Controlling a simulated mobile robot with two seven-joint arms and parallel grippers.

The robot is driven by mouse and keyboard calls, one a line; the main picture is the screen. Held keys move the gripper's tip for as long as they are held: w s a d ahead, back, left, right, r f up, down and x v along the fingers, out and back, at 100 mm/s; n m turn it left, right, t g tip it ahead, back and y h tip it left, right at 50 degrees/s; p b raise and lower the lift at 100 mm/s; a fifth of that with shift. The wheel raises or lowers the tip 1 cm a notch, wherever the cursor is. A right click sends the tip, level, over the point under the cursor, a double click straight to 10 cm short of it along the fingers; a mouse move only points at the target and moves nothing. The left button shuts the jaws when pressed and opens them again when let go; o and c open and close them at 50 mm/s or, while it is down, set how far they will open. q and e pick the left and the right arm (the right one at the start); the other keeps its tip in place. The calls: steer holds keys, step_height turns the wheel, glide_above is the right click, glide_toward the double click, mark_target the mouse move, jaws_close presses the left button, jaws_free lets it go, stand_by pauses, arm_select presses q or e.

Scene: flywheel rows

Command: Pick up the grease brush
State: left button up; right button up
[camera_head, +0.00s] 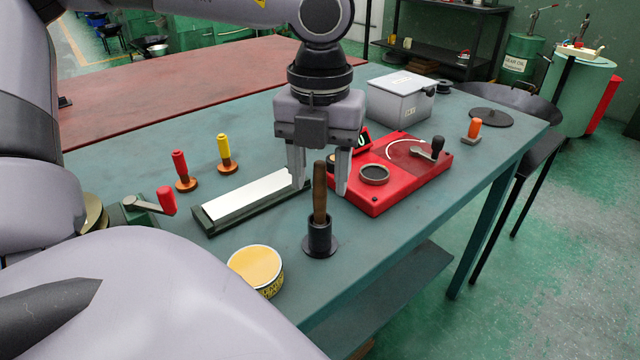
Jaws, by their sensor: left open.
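The grease brush (319,192) stands upright in a small dark cup-shaped holder (320,243) on the table. I see no finger touching the handle, though depth is hard to tell. My right gripper is not in view.
A yellow-topped tin (256,268) stands left of the holder. A red device with a crank (400,190) is close on the right. Behind lie a tray with a white strip (250,201), red and yellow handles, and a grey box (400,99).

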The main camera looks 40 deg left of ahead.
mark_target(320, 223)
arm_select(q)
steer(key=shift+f, duration=1.5)
jaws_close()
steer(key=shift+r, duration=0.1)
step_height(320, 223, up, 28)
steer(key=p, duration=0.4)
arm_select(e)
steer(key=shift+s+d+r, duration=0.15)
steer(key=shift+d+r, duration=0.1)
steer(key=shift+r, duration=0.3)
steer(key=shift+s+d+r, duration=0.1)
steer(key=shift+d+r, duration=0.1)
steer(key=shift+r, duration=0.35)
